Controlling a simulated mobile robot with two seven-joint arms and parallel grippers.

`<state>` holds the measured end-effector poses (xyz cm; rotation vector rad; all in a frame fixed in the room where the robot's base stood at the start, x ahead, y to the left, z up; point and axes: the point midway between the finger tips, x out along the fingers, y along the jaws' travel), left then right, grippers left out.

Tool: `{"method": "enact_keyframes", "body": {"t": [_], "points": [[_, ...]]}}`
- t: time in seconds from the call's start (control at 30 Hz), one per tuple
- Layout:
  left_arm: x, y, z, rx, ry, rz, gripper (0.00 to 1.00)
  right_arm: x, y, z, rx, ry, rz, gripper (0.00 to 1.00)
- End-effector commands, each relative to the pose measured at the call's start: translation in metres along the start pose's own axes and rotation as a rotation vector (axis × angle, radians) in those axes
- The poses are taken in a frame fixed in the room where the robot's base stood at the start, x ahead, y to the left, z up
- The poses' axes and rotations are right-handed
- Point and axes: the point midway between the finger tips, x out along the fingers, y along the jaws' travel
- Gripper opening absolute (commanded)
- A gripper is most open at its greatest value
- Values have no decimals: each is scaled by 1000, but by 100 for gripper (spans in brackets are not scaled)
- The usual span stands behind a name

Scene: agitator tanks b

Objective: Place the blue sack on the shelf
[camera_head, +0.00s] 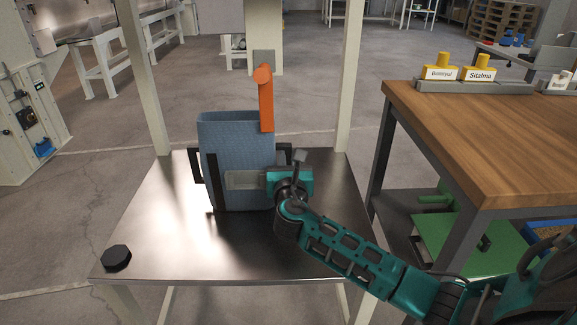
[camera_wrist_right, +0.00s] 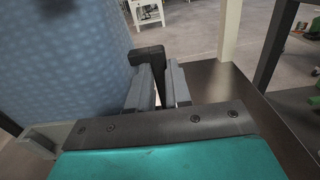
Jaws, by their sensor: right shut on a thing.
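The blue sack (camera_head: 235,150) is upright over the metal shelf top (camera_head: 150,215), open at its top edge, with dark handle-like parts at its sides. I cannot tell whether its base touches the surface. My right gripper (camera_head: 245,180) is in front of the sack, shut on a dark part of it. In the right wrist view, the sack (camera_wrist_right: 60,65) fills the left side, and the gripper fingers (camera_wrist_right: 157,85) close around a dark bar. The sack's lower right is hidden behind the gripper. My left gripper is not in view.
Pale posts (camera_head: 350,85) rise at the shelf's back corners. An orange upright piece (camera_head: 266,100) overlaps the sack's upper right. A black knob (camera_head: 117,258) lies at the shelf's front left. A wooden table (camera_head: 490,130) stands right. The shelf's left and front are mostly clear.

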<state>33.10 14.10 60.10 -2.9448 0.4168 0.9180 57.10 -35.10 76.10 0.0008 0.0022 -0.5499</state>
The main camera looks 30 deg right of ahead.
Motion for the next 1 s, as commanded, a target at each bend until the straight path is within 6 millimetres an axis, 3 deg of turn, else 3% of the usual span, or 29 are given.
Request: {"method": "enact_keyframes", "body": {"t": [0.33,0.37,0.6,0.9,1.0], "points": [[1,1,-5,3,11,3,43,0,0,-3,3,-1,0,0],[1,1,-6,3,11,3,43,0,0,-3,2,0,0,21],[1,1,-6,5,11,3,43,0,0,-2,1,0,0,44],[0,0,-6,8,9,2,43,-1,0,2,2,-2,1,44],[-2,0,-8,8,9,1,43,-13,0,0,0,2,2,44]]}}
